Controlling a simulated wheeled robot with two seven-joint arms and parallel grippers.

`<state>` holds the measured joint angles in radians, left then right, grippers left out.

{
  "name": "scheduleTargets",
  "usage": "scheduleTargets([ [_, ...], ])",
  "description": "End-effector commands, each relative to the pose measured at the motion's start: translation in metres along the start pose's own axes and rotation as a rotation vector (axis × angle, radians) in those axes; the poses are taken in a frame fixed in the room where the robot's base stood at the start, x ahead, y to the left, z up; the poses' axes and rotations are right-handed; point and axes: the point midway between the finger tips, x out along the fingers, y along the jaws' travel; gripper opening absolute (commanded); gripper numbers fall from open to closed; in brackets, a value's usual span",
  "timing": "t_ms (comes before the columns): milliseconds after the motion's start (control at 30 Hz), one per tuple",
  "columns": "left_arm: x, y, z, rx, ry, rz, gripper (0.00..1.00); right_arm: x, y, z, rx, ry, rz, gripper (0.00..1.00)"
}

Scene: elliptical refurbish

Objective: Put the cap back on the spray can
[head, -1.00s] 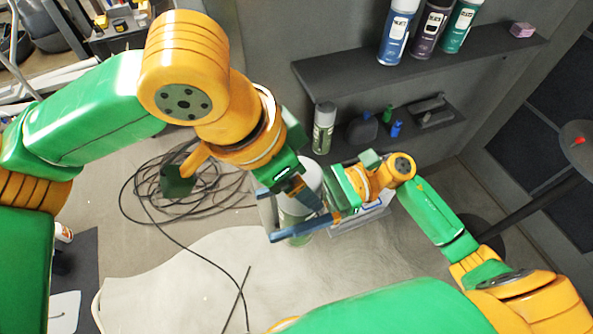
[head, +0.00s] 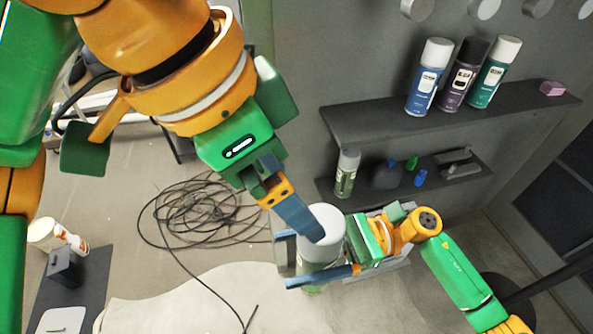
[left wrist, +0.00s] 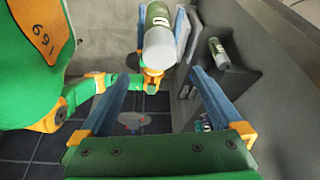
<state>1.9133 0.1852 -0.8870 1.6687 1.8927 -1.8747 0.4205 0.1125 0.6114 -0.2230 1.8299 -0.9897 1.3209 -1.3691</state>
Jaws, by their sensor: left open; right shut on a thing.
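The spray can (head: 312,288) has a green and pale body and stands roughly upright, held in my right gripper (head: 320,268). A white cap (head: 322,230) shows at its top; I cannot tell whether it is fully pressed on. In the left wrist view the can (left wrist: 161,15) and its white end (left wrist: 160,48) lie beyond my left fingertips. My left gripper (head: 302,222) is above and beside the cap in the head view, one finger overlapping it in the picture. In the left wrist view this gripper (left wrist: 158,78) is open and empty between its fingers.
A wall shelf (head: 440,108) holds several white- and dark-capped cans and a pink block (head: 552,88). A lower shelf (head: 470,180) has a green can (head: 346,175) and small bottles. A coiled black cable (head: 210,210) lies on the floor. A dark bench (head: 85,285) is at lower left.

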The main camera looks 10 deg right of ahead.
Motion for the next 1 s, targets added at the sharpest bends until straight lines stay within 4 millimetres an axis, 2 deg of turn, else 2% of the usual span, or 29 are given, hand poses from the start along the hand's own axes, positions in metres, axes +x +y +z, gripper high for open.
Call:
scheduleTargets([
  [500, -0.004, 0.0, 0.0, 0.001, 0.0, 0.001, 1.0, 0.0, 0.0, 0.001, -0.001, -0.001, 0.0, 0.0],
  [567, -0.002, -0.002, -0.003, -0.012, 0.016, 0.014, 1.0, 0.0, 0.0, 0.001, -0.001, -0.001, 0.0, 0.0],
  [633, 0.006, -0.011, -0.015, -0.062, 0.079, 0.06, 1.0, 0.0, 0.0, 0.0, -0.001, -0.001, 0.0, 0.0],
  [667, 0.012, -0.019, -0.024, -0.101, 0.124, 0.089, 1.0, 0.0, 0.0, 0.0, -0.001, -0.001, 0.0, 0.0],
  [733, 0.033, -0.049, -0.045, -0.236, 0.256, 0.163, 1.0, 0.0, 0.0, 0.0, -0.001, -0.001, 0.0, 0.0],
  [767, 0.045, -0.067, -0.053, -0.311, 0.317, 0.189, 1.0, 0.0, 0.0, 0.0, -0.001, -0.001, 0.0, 0.0],
  [800, 0.065, -0.095, -0.06, -0.417, 0.395, 0.211, 1.0, 0.0, 0.0, 0.0, -0.001, -0.001, 0.0, 0.0],
  [833, 0.082, -0.117, -0.06, -0.501, 0.444, 0.218, 1.0, 0.0, 0.0, 0.001, -0.001, -0.001, 0.0, 0.0],
  [933, 0.144, -0.177, -0.041, -0.738, 0.543, 0.187, 1.0, 0.0, 0.0, 0.001, -0.001, -0.001, 0.0, 0.0],
  [1000, 0.191, -0.207, -0.012, -0.876, 0.563, 0.138, 1.0, 0.0, 0.0, 0.001, -0.001, -0.001, 0.0, 0.0],
])
